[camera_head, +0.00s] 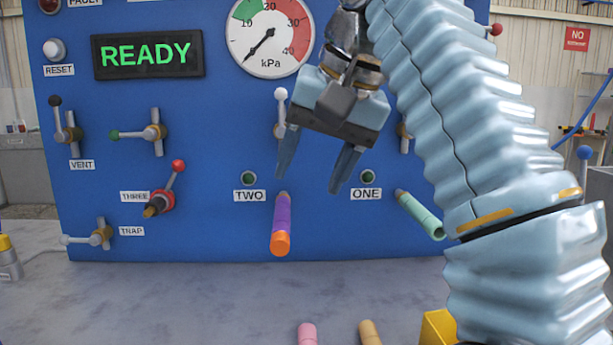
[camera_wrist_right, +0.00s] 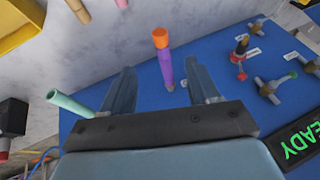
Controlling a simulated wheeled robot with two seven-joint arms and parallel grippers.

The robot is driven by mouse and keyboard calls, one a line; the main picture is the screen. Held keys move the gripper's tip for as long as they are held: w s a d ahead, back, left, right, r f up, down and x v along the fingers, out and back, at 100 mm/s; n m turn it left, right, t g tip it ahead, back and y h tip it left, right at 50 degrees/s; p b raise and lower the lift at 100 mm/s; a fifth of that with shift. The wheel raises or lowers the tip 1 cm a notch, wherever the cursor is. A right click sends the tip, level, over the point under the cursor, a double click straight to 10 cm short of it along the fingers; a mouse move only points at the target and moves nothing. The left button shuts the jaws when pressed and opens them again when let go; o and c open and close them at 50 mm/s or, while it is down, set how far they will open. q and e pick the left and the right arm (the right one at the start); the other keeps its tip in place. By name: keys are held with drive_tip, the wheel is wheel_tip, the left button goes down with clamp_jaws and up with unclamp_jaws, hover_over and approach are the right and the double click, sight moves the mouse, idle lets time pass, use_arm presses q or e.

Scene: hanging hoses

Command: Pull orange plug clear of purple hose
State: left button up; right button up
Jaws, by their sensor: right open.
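The purple hose (camera_head: 281,213) hangs from the port labelled TWO on the blue panel. The orange plug (camera_head: 280,244) sits in its lower, free end. In the right wrist view the purple hose (camera_wrist_right: 166,69) and the orange plug (camera_wrist_right: 160,38) show beyond the fingers, the plug past the fingertips. My right gripper (camera_head: 308,185) is open and empty, in front of the panel, above and to the right of the plug in the head view. Its open fingers also show in the right wrist view (camera_wrist_right: 162,78). My left gripper is in neither view.
A green hose (camera_head: 421,216) hangs at port ONE, near my right arm. A valve with a red knob (camera_head: 165,192) is left of the purple hose. Pink (camera_head: 307,334) and tan (camera_head: 370,332) pieces and a yellow container (camera_head: 438,328) are at the front. The grey surface below the plug is clear.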

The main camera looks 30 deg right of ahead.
sight(282, 240)
drive_tip(key=x, duration=1.3)
drive_tip(key=shift+w+a+f, duration=0.1)
drive_tip(key=shift+a+f, duration=0.05)
drive_tip(key=shift+f, duration=0.1)
clamp_jaws()
